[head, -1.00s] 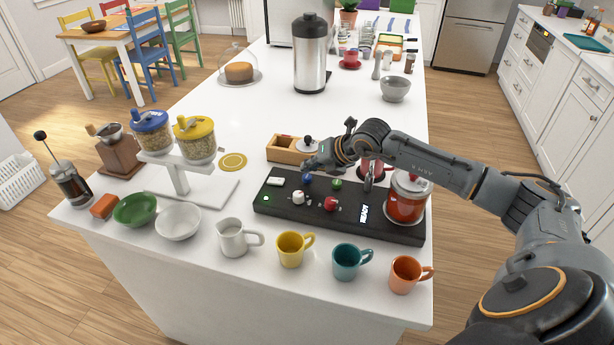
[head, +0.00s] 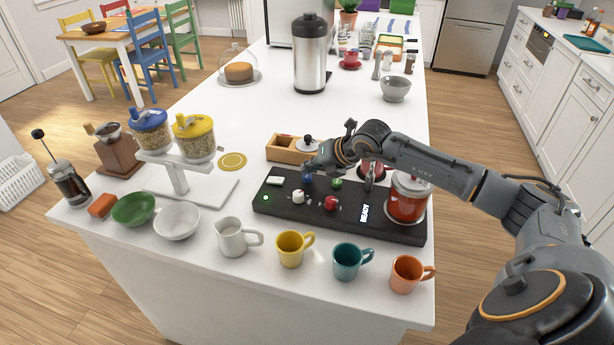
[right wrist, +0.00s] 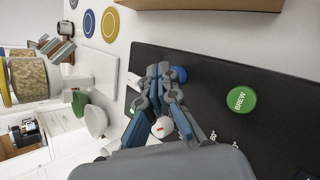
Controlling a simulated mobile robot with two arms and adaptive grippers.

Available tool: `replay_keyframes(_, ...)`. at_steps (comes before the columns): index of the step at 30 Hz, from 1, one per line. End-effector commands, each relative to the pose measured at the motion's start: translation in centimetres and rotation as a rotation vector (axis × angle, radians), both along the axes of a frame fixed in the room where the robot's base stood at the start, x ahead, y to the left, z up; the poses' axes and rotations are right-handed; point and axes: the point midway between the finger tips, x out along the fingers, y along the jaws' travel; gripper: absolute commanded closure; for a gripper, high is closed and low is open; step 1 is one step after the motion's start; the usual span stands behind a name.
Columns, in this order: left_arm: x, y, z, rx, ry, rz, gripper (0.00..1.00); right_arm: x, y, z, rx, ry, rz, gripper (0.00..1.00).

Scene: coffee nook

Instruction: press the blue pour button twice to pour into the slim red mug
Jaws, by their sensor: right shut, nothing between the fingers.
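The blue button (head: 307,180) is on the back left part of the black dispenser panel (head: 340,221). My right gripper (head: 311,168) is shut and empty, with its fingertips right at the blue button. In the right wrist view the fingertips (right wrist: 160,72) are beside the blue button (right wrist: 179,74) and partly cover it; I cannot tell whether they touch it. A dark red vessel (head: 371,166), perhaps the slim red mug, is mostly hidden behind my right arm and the spout. My left gripper is not in view.
The panel also carries a green BREW button (right wrist: 241,99), a white knob (head: 298,197), a red knob (head: 331,203) and a red canister (head: 407,200). A wooden box (head: 290,150) stands behind. Yellow (head: 292,249), teal (head: 345,262) and orange (head: 406,274) mugs stand in front.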

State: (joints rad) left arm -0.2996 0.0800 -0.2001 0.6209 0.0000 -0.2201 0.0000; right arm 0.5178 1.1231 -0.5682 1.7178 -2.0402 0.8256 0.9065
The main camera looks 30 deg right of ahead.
Motion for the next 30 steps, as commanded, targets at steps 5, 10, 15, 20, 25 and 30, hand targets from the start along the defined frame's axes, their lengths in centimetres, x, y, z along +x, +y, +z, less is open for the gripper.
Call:
replay_keyframes(5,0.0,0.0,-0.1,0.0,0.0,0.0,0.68,0.0,0.0,-0.1,0.0,0.0,0.0,1.0)
replay_keyframes(10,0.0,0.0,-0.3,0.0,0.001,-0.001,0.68,0.0,0.0,-0.3,0.0,0.0,0.0,1.0)
replay_keyframes(15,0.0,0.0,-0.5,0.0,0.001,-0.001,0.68,0.0,0.0,-0.5,0.0,0.0,0.0,1.0)
replay_keyframes(20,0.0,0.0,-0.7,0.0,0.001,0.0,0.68,0.0,0.0,-0.8,0.0,0.0,0.0,1.0)
replay_keyframes(25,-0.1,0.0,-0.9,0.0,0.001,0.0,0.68,0.0,0.0,-1.0,0.0,0.001,0.001,1.0)
replay_keyframes(30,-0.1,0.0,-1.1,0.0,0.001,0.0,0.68,0.0,0.0,-1.2,0.0,0.001,0.001,1.0)
